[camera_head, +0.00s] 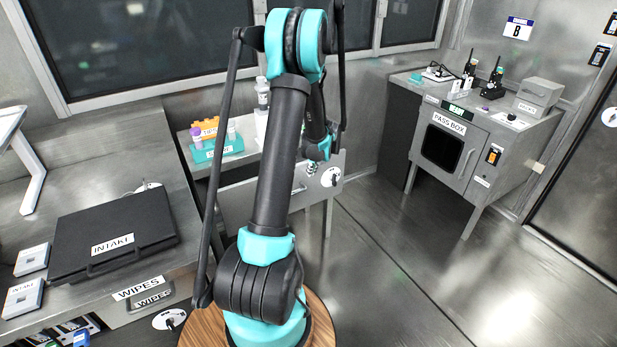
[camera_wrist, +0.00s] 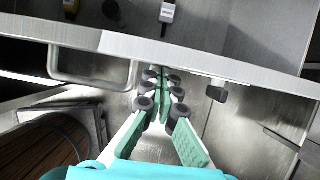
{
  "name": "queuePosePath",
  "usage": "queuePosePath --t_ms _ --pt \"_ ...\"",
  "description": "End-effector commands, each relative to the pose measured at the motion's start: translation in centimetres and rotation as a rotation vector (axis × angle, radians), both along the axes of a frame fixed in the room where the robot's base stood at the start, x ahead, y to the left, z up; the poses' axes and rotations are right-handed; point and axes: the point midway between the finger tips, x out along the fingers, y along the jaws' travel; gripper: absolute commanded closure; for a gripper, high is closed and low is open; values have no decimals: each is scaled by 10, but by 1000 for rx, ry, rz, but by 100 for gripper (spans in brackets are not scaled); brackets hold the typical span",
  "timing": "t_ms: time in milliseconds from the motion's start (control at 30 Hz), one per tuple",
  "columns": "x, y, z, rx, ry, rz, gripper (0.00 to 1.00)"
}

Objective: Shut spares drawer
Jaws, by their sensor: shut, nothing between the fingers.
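A grey drawer front (camera_head: 270,199) with a bar handle and a round lock plate shows in the head view, partly behind my arm. No spares label is readable. In the wrist view, a pale front edge (camera_wrist: 240,59) crosses the picture, with the bar handle (camera_wrist: 90,84) at left and a dark lock knob (camera_wrist: 216,92) at right. My gripper (camera_wrist: 163,78) is shut and empty, its tips at this edge between handle and knob. It also shows in the head view (camera_head: 312,169). Contact and how far the drawer stands open cannot be told.
A teal rack (camera_head: 215,150) stands on the bench behind my arm. A black INTAKE case (camera_head: 115,232) lies on the left bench above the WIPES drawer (camera_head: 143,300). The pass box (camera_head: 450,150) stands at right. Floor (camera_head: 420,280) between is clear.

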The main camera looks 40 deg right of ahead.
Motion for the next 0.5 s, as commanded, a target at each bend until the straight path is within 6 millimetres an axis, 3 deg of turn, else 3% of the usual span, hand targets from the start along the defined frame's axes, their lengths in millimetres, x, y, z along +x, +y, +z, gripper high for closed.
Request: queuePosePath --t_ms 500 --pt "79 -23 0 -1 0 3 100"
